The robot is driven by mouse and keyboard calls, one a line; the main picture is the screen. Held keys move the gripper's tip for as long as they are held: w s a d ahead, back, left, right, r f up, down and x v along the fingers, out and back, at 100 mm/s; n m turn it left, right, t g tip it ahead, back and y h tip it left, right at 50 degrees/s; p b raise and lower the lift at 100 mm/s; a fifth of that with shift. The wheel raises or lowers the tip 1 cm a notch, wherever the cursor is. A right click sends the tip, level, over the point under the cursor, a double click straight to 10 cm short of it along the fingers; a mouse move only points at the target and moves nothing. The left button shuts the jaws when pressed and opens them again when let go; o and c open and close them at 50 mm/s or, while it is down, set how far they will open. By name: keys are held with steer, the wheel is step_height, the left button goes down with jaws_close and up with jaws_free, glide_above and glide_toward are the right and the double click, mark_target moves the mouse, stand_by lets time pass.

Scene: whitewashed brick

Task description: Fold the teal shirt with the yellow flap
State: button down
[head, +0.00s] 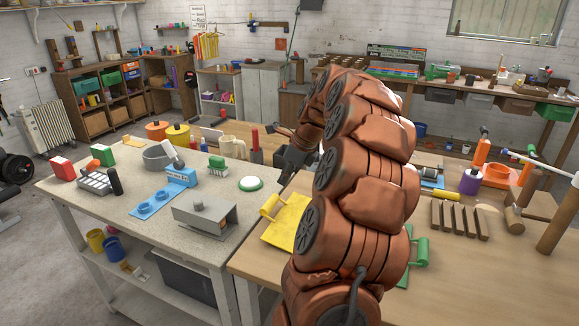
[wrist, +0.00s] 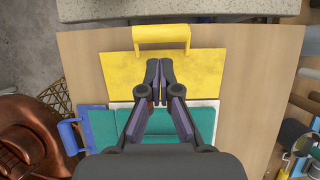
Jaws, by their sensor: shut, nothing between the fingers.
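The yellow flap (wrist: 205,72) lies flat on the wooden bench, with its raised yellow handle (wrist: 162,34) at its far edge. In the head view the yellow flap (head: 284,232) shows left of my arm. The teal shirt (wrist: 102,128) lies on the near side of the flap in the wrist view, partly under my gripper in the picture. A blue handle (wrist: 70,136) stands at the shirt's left side. My gripper (wrist: 159,66) is shut and empty, its fingertips over the yellow flap, short of the handle. My arm hides the shirt in the head view.
A green handle (head: 418,250) shows right of my arm. A speckled grey worktop (head: 150,165) with blue parts and pots adjoins at left. Wooden blocks (head: 460,217), a purple roll (head: 470,181) and an orange tool stand right on the bench.

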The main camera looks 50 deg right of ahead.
mark_target(271, 201)
steer(key=p+x, duration=0.2)
steer(key=x, duration=0.6)
steer(key=shift+w, duration=0.1)
steer(key=shift+f, duration=0.15)
steer(key=shift+w+a+f+g+h+p, duration=0.15)
steer(key=shift+w+f+g, duration=0.1)
steer(key=shift+f+g, duration=0.25)
steer(key=shift+w+f+g+h+p, duration=0.15)
steer(key=shift+w+f+g, duration=0.1)
steer(key=shift+f+g, duration=0.25)
steer(key=b+v, duration=0.1)
steer(key=v, duration=1.3)
steer(key=shift+s+b, duration=0.2)
steer(key=shift+b, duration=0.2)
